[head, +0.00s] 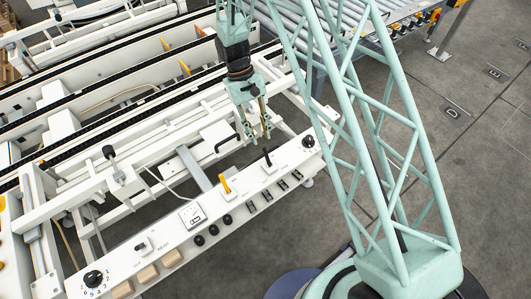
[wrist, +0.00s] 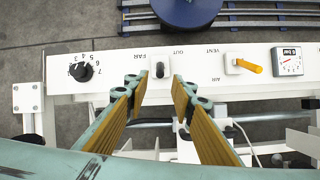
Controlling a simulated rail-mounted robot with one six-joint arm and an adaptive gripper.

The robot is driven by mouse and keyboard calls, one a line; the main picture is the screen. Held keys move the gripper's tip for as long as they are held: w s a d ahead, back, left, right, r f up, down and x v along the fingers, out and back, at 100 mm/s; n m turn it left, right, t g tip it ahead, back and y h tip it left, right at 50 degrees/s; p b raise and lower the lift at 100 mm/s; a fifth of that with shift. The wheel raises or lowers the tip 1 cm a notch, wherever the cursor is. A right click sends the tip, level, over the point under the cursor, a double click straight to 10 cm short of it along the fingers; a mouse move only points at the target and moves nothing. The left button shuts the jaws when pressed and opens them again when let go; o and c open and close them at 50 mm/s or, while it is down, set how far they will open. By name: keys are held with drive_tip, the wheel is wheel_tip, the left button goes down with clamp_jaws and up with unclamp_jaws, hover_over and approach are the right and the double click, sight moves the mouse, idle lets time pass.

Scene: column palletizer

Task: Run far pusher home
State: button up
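A small black lever (head: 267,156) stands on the white control panel, toward its right end. In the wrist view, the black lever (wrist: 160,69) sits between the upside-down words FAR and OUT. My gripper (head: 256,136) is above the panel's rear edge, just behind and left of that lever in the head view. In the wrist view, my gripper (wrist: 157,82) has its two fingers spread, with the lever showing in the gap between the tips. Nothing is held, and I see no contact with the lever. I cannot tell which machine part is the far pusher.
A yellow lever (wrist: 248,67) marked VENT and a gauge (wrist: 288,61) are right of the black lever. A numbered black knob (wrist: 81,71) is left of it. Several buttons and wooden-coloured blocks line the panel (head: 118,262). A roller conveyor (head: 352,20) is behind.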

sight(266, 153)
drive_tip(key=shift+x, duration=4.7)
drive_tip(key=shift+c, duration=0.5)
clamp_jaws()
